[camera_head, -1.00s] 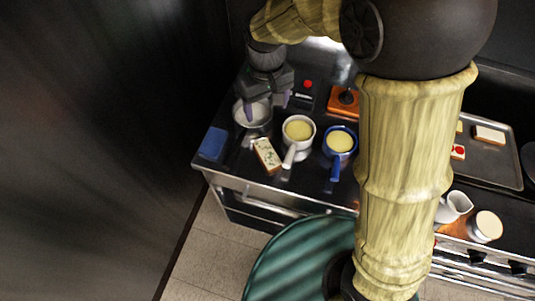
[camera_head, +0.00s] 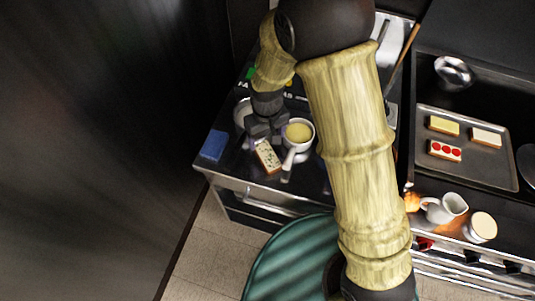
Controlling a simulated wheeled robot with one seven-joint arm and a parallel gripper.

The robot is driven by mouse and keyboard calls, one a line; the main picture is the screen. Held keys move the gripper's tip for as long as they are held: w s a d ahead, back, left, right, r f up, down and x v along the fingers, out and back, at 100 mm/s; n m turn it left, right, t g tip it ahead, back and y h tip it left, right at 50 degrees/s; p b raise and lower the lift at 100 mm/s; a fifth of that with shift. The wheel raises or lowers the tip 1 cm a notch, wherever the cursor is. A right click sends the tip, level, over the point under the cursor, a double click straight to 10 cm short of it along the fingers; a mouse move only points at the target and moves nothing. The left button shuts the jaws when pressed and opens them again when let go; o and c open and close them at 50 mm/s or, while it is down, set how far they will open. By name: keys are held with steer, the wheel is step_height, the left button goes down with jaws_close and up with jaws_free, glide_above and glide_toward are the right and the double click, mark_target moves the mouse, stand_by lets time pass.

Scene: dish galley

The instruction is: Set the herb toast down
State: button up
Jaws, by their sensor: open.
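The herb toast (camera_head: 268,157), a pale slice with green flecks and a brown crust, lies on the dark counter, left of the handle of a white pan. My gripper (camera_head: 269,143) is open, pointing down at the toast's far end.
The white pan (camera_head: 298,132) of yellow liquid is close on the right. A pale bowl (camera_head: 242,112) is behind on the left, and a blue cloth or sponge (camera_head: 214,145) lies left. A tray (camera_head: 499,172) with several toasts is far right.

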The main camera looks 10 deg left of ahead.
mark_target(264, 150)
steer(key=shift+s+r, duration=0.1)
steer(key=shift+s, duration=0.05)
steer(key=shift+s+a+f+p, duration=0.1)
steer(key=shift+f+p, duration=0.2)
steer(key=shift+f, duration=0.2)
steer(key=shift+s+a+f+p, duration=0.15)
steer(key=shift+f+p, duration=0.5)
steer(key=shift+f, duration=1.5)
steer(key=c, duration=1.2)
steer(key=shift+o, duration=0.2)
